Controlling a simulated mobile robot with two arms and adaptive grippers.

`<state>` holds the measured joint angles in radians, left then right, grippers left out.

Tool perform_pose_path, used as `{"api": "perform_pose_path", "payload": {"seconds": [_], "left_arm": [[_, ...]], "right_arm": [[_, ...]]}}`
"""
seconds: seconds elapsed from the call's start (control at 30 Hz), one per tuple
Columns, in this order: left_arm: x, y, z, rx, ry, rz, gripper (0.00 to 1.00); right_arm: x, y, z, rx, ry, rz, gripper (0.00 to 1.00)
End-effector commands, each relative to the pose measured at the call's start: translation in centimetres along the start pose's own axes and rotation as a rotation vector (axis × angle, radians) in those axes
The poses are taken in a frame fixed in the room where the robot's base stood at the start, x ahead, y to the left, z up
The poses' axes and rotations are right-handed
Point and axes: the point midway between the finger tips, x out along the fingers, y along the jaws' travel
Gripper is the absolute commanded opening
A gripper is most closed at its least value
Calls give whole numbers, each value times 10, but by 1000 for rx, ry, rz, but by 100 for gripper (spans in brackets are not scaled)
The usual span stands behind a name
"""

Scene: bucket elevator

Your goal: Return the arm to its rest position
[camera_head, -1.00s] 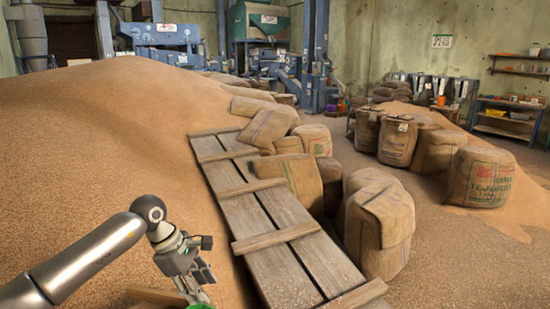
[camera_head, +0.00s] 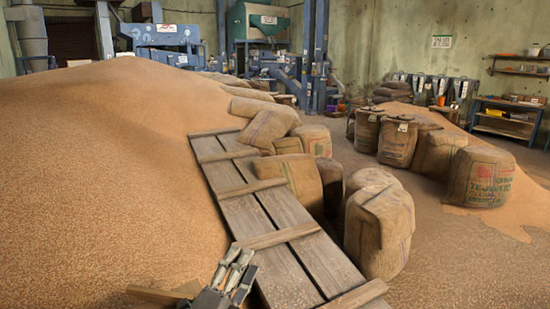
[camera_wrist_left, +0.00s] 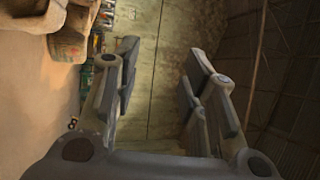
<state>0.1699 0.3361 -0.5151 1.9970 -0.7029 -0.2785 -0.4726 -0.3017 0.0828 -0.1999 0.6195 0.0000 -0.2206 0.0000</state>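My left gripper (camera_head: 238,264) is at the bottom centre of the head view, its fingers pointing up, in front of the lower left edge of the plank ramp. The rest of my left arm is out of the picture. In the left wrist view the two fingers of the left gripper (camera_wrist_left: 162,65) stand well apart with nothing between them. Past them I see a wall, part of a sack and the floor. My right gripper is in neither view.
A large grain heap (camera_head: 100,180) fills the left. The plank ramp (camera_head: 262,218) runs up its side. Full sacks (camera_head: 378,228) line the ramp's right; more sacks (camera_head: 483,177) stand farther right. A brown wooden edge (camera_head: 155,294) shows at bottom left. Floor at lower right is clear.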

Motion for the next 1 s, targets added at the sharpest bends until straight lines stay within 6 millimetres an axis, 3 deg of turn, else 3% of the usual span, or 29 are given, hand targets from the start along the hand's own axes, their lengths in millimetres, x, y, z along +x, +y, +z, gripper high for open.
{"api": "perform_pose_path", "payload": {"seconds": [0.1, 0.2, 0.33, 0.5, 0.8, 0.87, 1.0], "left_arm": [[-44, 39, 40, -292, -245, 149, 39], [-92, 77, 64, -517, -450, 280, 39], [-168, 123, 76, -781, -716, 457, 39], [-260, 159, 64, -1019, -996, 653, 39], [-376, 173, 25, -1240, -1334, 900, 39], [-395, 171, 17, -1270, -1393, 944, 39], [-393, 210, 23, -1261, -1395, 953, 39]], "right_arm": [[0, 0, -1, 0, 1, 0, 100], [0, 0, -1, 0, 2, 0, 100], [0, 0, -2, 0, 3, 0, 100], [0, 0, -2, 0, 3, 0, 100], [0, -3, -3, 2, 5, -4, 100], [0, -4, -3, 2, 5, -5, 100], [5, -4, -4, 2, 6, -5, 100]]}}
